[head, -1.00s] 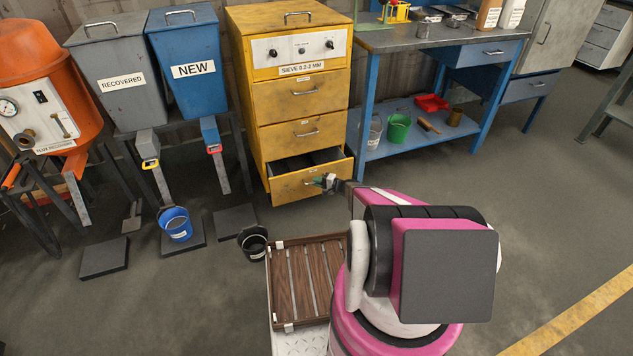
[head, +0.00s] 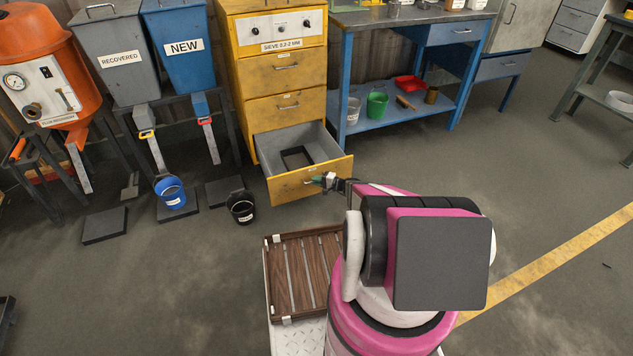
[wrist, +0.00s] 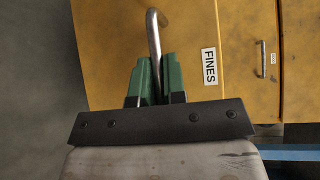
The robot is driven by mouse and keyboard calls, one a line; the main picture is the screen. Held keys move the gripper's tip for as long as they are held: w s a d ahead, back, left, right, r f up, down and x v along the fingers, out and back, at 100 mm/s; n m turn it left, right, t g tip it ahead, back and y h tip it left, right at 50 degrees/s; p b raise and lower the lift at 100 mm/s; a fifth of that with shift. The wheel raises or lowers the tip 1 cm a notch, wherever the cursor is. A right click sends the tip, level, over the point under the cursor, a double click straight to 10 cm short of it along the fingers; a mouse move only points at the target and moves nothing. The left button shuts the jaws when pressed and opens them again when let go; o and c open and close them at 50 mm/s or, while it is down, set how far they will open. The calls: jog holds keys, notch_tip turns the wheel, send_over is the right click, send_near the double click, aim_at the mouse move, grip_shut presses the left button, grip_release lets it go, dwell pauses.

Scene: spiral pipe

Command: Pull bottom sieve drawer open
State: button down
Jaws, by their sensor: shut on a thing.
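The yellow sieve cabinet (head: 276,74) stands against the back wall. Its bottom drawer (head: 310,181) is pulled well out, showing a grey inside with a dark rectangular shape on its floor. My gripper (head: 322,181) is at the drawer's front, shut on the metal handle. In the wrist view the green fingers of my gripper (wrist: 154,82) close around the handle bar (wrist: 153,35). A FINES label (wrist: 209,67) is on the yellow front beside it. The part of the handle between the fingers is hidden.
A black bucket (head: 241,207) stands on the floor left of the drawer, and a blue bucket (head: 171,191) farther left. A blue workbench (head: 400,122) stands right of the cabinet. My slatted wooden deck is in front. Floor to the right is clear.

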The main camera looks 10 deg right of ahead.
jog(key=shift+s+d, duration=0.1)
jog(key=shift+s, duration=0.2)
jog(key=c, duration=1.2)
grip_release()
jog(key=v, duration=1.1)
jog(key=s+a+r+n+g+h, duration=0.45)
jog(key=s+a+r, duration=0.2)
jog(key=r, duration=0.45)
jog(key=s+a+r+n+g+h, duration=0.35)
jog(key=s+a+r+g, duration=0.2)
jog(key=s+r, duration=0.4)
jog(key=s+r+h, duration=0.1)
jog(key=r+h, duration=0.1)
jog(key=r, duration=0.1)
jog(key=s+r+h, duration=0.1)
jog(key=r+h, duration=0.1)
jog(key=r, duration=0.1)
jog(key=s+d+r+t+h, duration=0.1)
jog(key=r, duration=0.2)
jog(key=shift+s+r+h, duration=0.35)
jog(key=shift+s+h, duration=0.05)
